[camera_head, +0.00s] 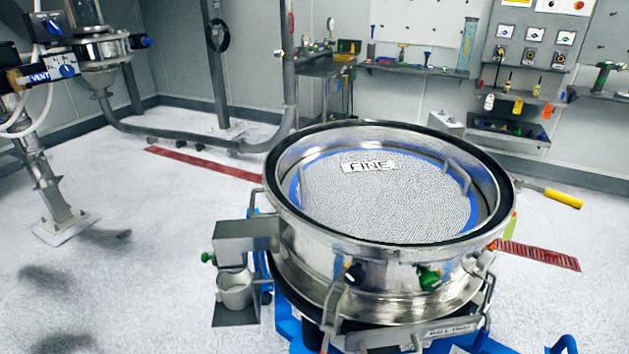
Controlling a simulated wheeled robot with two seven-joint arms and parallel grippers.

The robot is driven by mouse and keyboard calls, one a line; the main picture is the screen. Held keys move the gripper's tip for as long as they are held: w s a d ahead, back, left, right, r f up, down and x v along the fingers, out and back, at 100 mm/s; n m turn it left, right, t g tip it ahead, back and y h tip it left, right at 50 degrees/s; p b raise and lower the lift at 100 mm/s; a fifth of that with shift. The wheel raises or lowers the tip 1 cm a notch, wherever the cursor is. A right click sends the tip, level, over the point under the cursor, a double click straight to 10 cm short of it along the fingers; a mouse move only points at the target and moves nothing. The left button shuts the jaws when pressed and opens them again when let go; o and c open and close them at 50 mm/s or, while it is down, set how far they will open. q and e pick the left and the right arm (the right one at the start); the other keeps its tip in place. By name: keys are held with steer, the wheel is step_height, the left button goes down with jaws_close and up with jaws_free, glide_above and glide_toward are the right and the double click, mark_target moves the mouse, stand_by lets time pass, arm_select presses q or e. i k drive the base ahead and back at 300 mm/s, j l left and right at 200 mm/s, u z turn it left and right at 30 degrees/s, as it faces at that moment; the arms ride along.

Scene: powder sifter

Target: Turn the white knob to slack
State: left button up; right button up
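The round steel sifter (300,232) stands at the centre right, open on top. Inside it lies a mesh screen (390,205) with a blue rim and a label reading FINE (369,166). On its front wall are a small dark knob with a pale part (354,272) and a green knob (430,278). An orange knob (493,245) is at its right side. I cannot make out a clearly white knob or any slack marking. Neither of my grippers is in view.
A yellow-handled tool (563,198) sticks out at the right. A VENT unit (66,71) stands at the far left.

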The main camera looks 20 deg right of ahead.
mark_target(485, 261)
steer(key=z, duration=1.15)
